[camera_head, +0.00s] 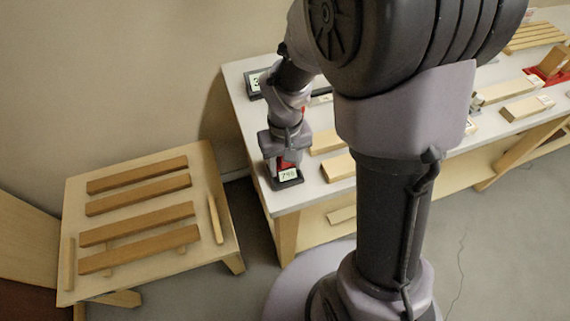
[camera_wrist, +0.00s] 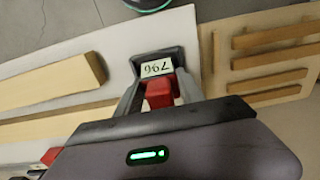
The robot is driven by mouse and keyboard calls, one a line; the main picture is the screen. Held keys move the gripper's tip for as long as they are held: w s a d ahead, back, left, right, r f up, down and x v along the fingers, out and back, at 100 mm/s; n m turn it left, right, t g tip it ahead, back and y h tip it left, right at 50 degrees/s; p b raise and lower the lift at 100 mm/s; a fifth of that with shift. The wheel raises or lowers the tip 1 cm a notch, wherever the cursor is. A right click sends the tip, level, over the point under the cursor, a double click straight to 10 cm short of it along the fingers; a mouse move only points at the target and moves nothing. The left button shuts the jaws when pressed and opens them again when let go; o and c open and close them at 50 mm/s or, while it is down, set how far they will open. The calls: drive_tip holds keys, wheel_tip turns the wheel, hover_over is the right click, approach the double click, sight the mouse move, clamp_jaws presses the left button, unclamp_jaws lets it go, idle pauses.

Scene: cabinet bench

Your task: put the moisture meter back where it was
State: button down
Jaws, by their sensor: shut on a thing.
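My gripper (camera_head: 286,160) points down over the near left corner of the bench. Its fingers are shut on a small red block-like thing, which I take for the moisture meter (camera_wrist: 159,93); in the head view the meter (camera_head: 287,161) is mostly hidden by the gripper. A dark shallow tray (camera_head: 298,182) with a white card reading 796 lies at the bench corner, right at the meter. The tray (camera_wrist: 185,54) also shows just beyond the fingertips in the wrist view. I cannot tell whether the meter touches the tray.
A second dark tray (camera_head: 250,91) with a card sits at the bench's far left corner. Wooden bars (camera_head: 338,168) lie on the bench (camera_head: 240,110) to the right. A low slatted wooden table (camera_head: 147,160) stands left, across a gap.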

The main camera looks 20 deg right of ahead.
drive_tip(key=shift+f, duration=0.1)
drive_tip(key=c, duration=0.7)
unclamp_jaws()
wheel_tip(320, 180, up, 12)
drive_tip(key=p, duration=0.5)
drive_tip(key=s+a+r+m+t, duration=0.1)
drive_tip(key=s+r+t, duration=0.1)
drive_tip(key=s+r, duration=0.2)
drive_tip(key=s+a+r+m+t+y, duration=0.1)
drive_tip(key=s+r+m+t, duration=0.1)
drive_tip(key=s+r, duration=0.2)
drive_tip(key=s+a+r+m+t+y, duration=0.1)
drive_tip(key=s+a+r, duration=0.1)
drive_tip(key=s+r, duration=0.2)
drive_tip(key=shift+s+r+t, duration=0.15)
drive_tip(key=shift+r+t, duration=0.25)
drive_tip(key=shift+r, duration=0.35)
